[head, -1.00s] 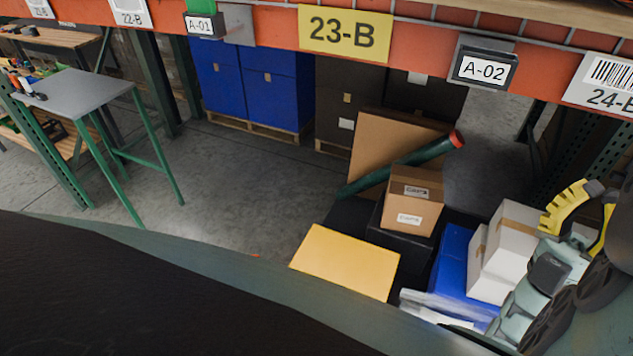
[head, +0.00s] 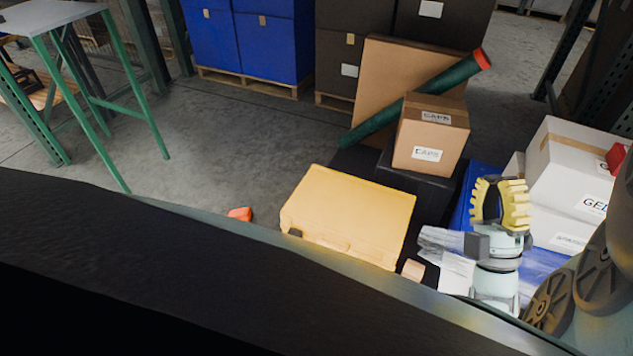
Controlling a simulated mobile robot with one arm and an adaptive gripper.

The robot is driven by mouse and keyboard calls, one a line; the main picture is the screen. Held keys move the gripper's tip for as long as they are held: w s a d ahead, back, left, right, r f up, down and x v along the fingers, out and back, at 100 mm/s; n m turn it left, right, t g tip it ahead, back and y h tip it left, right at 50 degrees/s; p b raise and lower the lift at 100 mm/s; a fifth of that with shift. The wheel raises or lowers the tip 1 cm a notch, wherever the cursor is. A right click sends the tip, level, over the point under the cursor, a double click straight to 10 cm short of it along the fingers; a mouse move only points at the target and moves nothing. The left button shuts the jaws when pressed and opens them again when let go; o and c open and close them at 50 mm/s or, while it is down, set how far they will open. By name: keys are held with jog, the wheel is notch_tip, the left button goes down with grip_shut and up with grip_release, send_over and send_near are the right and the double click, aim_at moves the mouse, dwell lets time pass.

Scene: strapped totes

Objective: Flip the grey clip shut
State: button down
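A yellow case or tote (head: 350,215) lies on the floor below the rack beam, its lid facing up. A small dark clip-like part (head: 295,232) sits at its near left edge; its colour and whether it is flipped open are too small to tell. No other clip is clear. My gripper (head: 502,188), with yellow ribbed fingers, is to the right of the yellow case, apart from it. Its fingers look spread, with a dark gap between them and nothing visibly held. My dark body covers the lower left of the view.
A brown CAPS carton (head: 430,135) stands on a black tote (head: 405,182) behind the case. A green tube (head: 415,105) leans there. White boxes (head: 575,175) on a blue tote crowd the right. An orange object (head: 240,214) lies on open floor at left.

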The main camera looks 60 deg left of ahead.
jog(key=s+a+f+n+g+h+b, duration=0.1)
jog(key=s+a+f+n+g+b, duration=0.15)
jog(key=f+b, duration=1.75)
jog(key=s+a+f+n+g+h+b, duration=0.1)
jog(key=a+f+n+g+b, duration=0.25)
jog(key=f+b, duration=1.7)
jog(key=s+a+f+n+g+h+b, duration=0.3)
jog(key=f+b, duration=0.8)
jog(key=f, duration=1.9)
jog(key=w+a+r+n+g+y+b, duration=0.1)
jog(key=w+a+r, duration=0.3)
jog(key=w+a, duration=0.3)
jog(key=a, duration=0.3)
jog(key=shift+a+r+y+b, duration=0.15)
jog(key=shift+a+y+b, duration=0.1)
jog(key=shift+y+b, duration=0.1)
jog(key=shift+r, duration=0.1)
